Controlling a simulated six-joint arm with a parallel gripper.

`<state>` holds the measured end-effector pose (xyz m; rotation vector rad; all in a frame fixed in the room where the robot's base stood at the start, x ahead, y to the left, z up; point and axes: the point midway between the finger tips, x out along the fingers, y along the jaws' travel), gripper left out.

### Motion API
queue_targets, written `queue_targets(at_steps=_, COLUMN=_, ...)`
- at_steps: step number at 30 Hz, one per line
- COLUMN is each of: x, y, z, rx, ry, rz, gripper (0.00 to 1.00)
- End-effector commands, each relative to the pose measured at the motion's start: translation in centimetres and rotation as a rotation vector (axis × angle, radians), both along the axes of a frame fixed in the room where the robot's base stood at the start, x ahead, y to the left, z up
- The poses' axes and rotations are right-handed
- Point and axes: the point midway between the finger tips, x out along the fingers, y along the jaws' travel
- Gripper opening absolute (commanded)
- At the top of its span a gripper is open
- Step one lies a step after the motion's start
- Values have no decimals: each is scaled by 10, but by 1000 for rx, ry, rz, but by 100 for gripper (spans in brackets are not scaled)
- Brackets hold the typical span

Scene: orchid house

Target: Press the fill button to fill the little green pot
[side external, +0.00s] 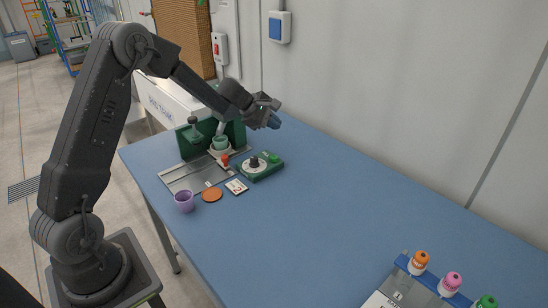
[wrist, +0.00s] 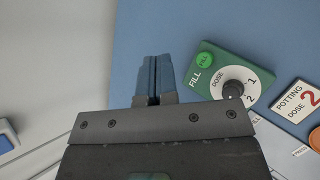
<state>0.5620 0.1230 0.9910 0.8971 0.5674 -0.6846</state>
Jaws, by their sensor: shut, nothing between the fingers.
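The green fill button (wrist: 204,59) sits on the green control box (wrist: 256,72), marked FILL, beside a dark dose knob (wrist: 233,88) with marks 1 and 2. In the side view the button (side external: 273,157) is at the box's far right end. The little green pot (side external: 220,142) stands under the green filling machine (side external: 233,132); its contents cannot be told. My gripper (side external: 273,122) is shut and empty, above the table behind the box. In the wrist view its blue-grey fingertips (wrist: 152,62) are together, left of the button and apart from it.
A card (wrist: 299,98) reading POTTING DOSE 2 lies near the box. A purple pot (side external: 184,202), an orange disc (side external: 212,194) and a red knob (side external: 225,159) are near the machine. A rack with orange, pink and green-topped bottles (side external: 450,284) is front right. The table's middle is clear.

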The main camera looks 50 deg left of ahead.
Motion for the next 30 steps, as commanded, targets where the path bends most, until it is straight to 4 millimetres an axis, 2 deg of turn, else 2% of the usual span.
queue_targets(at_steps=7, x=0, y=-1, z=-16, rx=-2, ry=2, rz=-1, gripper=0)
queue_targets(at_steps=21, x=0, y=-1, z=-76, rx=-1, ry=2, rz=-3, gripper=0)
queue_targets(at_steps=30, x=0, y=-1, z=-88, rx=0, ry=0, rz=-2, gripper=0)
